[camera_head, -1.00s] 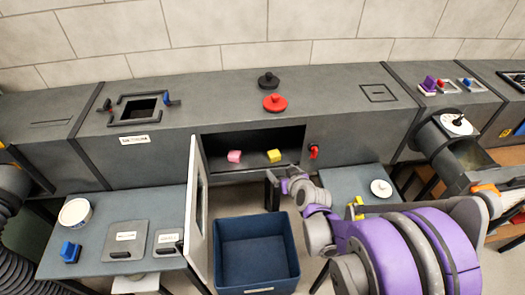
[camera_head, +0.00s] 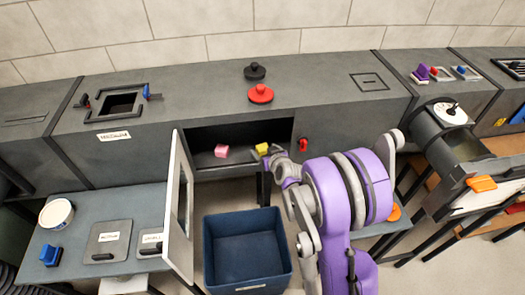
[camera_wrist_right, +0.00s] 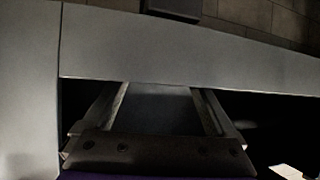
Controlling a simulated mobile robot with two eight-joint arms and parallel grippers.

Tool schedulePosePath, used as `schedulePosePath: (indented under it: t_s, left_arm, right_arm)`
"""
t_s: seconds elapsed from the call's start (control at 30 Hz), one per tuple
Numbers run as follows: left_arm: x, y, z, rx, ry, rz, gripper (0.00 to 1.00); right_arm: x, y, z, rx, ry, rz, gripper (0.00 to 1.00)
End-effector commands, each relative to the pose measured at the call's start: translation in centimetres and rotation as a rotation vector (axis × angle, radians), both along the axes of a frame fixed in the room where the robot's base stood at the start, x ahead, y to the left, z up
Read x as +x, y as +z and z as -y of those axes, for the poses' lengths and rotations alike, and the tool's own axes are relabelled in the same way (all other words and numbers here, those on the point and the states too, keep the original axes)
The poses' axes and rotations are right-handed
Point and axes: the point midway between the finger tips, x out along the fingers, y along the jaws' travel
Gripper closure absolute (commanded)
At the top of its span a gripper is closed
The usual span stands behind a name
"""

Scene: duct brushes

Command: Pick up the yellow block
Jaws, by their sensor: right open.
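The yellow block (camera_head: 262,148) sits inside the open duct compartment (camera_head: 205,137), right of a pink block (camera_head: 221,151). My right gripper (camera_head: 267,168) is at the front of the opening, just below and in front of the yellow block in the head view, with part of the block's surroundings hidden behind it. In the right wrist view the right gripper (camera_wrist_right: 160,95) shows its two fingers spread apart with nothing seen between them. The yellow block cannot be made out there. My left gripper is not in view.
The compartment's door (camera_head: 180,210) stands open on the left. A blue bin (camera_head: 248,283) is on the floor below the opening. A red knob (camera_head: 303,145) is right of it. Red (camera_head: 261,95) and black (camera_head: 257,72) lids lie on top of the duct.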

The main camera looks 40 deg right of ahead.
Motion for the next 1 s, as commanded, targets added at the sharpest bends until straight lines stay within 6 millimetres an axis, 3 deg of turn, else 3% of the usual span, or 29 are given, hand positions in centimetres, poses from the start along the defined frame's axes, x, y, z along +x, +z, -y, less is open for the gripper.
schedulePosePath:
  t_s: [0.2, 0.47, 0.9, 0.97, 1.0]
  left_arm:
    - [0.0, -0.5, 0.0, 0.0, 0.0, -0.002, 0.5]
    - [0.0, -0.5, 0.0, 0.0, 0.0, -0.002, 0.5]
    - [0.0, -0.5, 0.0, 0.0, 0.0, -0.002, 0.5]
    - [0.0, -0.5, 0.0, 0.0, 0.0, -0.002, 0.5]
    - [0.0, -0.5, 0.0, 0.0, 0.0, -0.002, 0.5]
  right_arm:
    - [2.3, -1.5, 0.8, 0.0, 0.0, 0.0, 0.08]
    - [2.5, -1.5, 0.8, 0.0, 0.0, 0.0, 0.08]
    - [2.5, -1.5, 0.8, 0.0, 0.0, 0.0, 0.86]
    - [2.5, -1.5, 0.8, 0.0, 0.0, 0.0, 0.96]
    - [2.4, -1.5, 0.8, 0.0, 0.0, 0.0, 0.96]
